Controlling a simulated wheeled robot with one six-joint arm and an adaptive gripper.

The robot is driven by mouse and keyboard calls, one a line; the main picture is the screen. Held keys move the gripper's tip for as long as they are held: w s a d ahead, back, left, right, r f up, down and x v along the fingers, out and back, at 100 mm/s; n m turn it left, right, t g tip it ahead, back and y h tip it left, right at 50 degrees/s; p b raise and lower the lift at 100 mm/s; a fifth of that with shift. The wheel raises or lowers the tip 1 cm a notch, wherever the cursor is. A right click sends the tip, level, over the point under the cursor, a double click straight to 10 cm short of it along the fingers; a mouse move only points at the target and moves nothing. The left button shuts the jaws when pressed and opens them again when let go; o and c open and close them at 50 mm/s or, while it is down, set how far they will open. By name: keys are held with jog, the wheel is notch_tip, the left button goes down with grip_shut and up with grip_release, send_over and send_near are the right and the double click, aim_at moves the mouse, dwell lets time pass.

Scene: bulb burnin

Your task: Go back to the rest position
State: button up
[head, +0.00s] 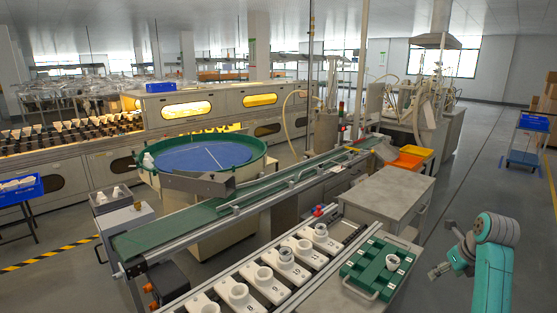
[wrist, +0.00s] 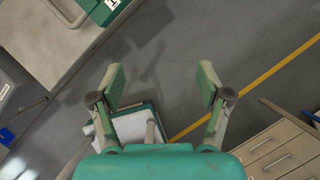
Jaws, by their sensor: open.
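My gripper (wrist: 161,82) is open and empty in the wrist view, its two green fingers spread apart over bare grey floor. In the head view my gripper (head: 437,271) is at the right, at the end of my teal arm, to the right of the bench with the green tray (head: 357,266). A white cup-like piece with a dark mark (head: 392,262) sits in the tray. A corner of the green tray (wrist: 101,8) shows at the top of the wrist view. Nothing is between the fingers.
A row of white numbered holders (head: 265,284) lies left of the tray, some with pieces in them. A green conveyor (head: 215,212) runs behind. A grey cabinet (head: 390,200) stands beyond the tray. Open floor (head: 460,180) lies right; a blue trolley (head: 524,155) stands farther back.

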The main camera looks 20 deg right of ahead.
jog(key=w+a+f+n+t+h, duration=0.1)
jog(key=a+f+n+t, duration=0.1)
jog(key=a+f+n, duration=1.1)
jog(key=s+a+f+n+t, duration=0.1)
jog(key=s+a+f+n, duration=0.1)
jog(key=s+a+f, duration=0.3)
jog(key=a+f+n+t, duration=0.1)
jog(key=a+f, duration=0.2)
jog(key=a, duration=0.5)
jog(key=s+a+f+n, duration=0.2)
jog(key=s+a+f, duration=0.15)
jog(key=a, duration=0.25)
jog(key=s+a+r+n+t, duration=0.3)
jog(key=s+a+n, duration=0.7)
jog(key=s+a, duration=0.3)
jog(key=s+a+r+n+t+y, duration=0.2)
jog(key=s+a+r+n+t, duration=0.1)
jog(key=s+r+n, duration=0.8)
jog(key=s+a+r, duration=0.1)
jog(key=s+r, duration=0.2)
jog(key=shift+s, duration=0.25)
